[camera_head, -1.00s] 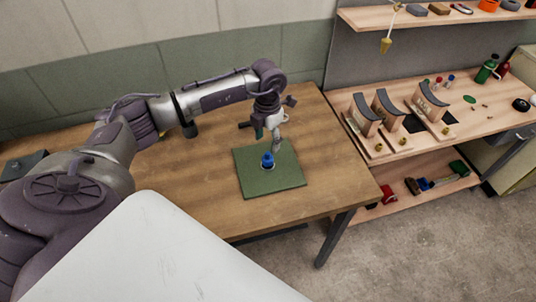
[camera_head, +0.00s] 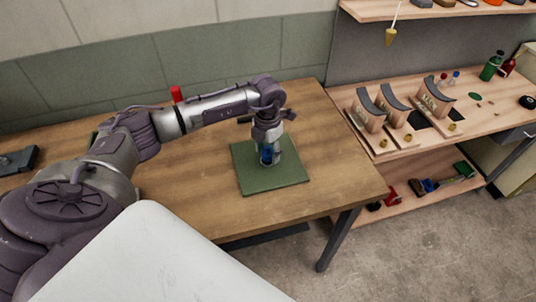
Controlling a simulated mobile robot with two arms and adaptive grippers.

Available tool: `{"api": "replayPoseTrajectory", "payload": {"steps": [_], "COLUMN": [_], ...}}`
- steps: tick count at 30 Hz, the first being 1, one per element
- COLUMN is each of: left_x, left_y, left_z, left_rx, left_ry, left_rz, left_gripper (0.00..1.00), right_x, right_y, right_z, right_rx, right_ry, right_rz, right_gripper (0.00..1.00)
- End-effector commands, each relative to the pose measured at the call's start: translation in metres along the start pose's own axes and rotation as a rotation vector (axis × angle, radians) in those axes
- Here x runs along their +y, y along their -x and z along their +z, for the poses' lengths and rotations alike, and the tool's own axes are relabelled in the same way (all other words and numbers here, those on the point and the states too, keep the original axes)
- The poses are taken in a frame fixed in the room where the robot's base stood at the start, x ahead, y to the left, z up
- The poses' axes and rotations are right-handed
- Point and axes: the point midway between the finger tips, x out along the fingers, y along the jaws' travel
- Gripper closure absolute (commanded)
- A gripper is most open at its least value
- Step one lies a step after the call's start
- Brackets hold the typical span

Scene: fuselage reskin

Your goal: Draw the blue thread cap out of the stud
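The blue thread cap (camera_head: 267,156) stands near the middle of the green mat (camera_head: 280,180) on the wooden table. My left gripper (camera_head: 269,158) points down over the cap, with its fingers around it. The fingers hide most of the cap, and only a bit of blue shows between them. I cannot tell whether the fingers touch the cap. The stud under the cap is hidden. My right gripper is not in view.
A red object (camera_head: 177,94) stands at the table's back edge behind my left arm. To the right, a workbench (camera_head: 470,122) holds curved-top blocks and bottles, with a lower shelf of tools. The table (camera_head: 335,185) right of the mat is clear.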

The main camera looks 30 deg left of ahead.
Motion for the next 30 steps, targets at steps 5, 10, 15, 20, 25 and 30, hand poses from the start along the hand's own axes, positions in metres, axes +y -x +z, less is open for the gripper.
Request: {"api": "replayPoseTrajectory", "payload": {"steps": [5, 10, 15, 20, 25, 30], "left_x": [0.0, 0.0, 0.0, 0.0, 0.0, 0.0], "left_y": [0.0, 0.0, 0.002, 0.006, 0.01, 0.015], "left_z": [0.0, 0.0, 0.0, 0.0, 0.0, 0.0], "left_rx": [0.0, 0.0, 0.0, 0.0, 0.0, 0.0], "left_ry": [0.0, 0.0, 0.0, 0.0, 0.0, 0.0], "left_rz": [0.0, 0.0, 0.0, 0.0, 0.0, 0.0], "left_gripper": [0.78, 0.99, 0.99, 0.99, 0.99, 0.99], "right_x": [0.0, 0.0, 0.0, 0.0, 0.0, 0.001], "right_y": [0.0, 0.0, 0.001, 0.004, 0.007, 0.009], "right_z": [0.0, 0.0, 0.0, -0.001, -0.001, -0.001], "right_rx": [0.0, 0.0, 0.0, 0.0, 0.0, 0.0], "right_ry": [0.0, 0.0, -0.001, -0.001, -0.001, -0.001], "right_rz": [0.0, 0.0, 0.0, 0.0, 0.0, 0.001], "right_gripper": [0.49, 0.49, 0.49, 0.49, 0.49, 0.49]}}
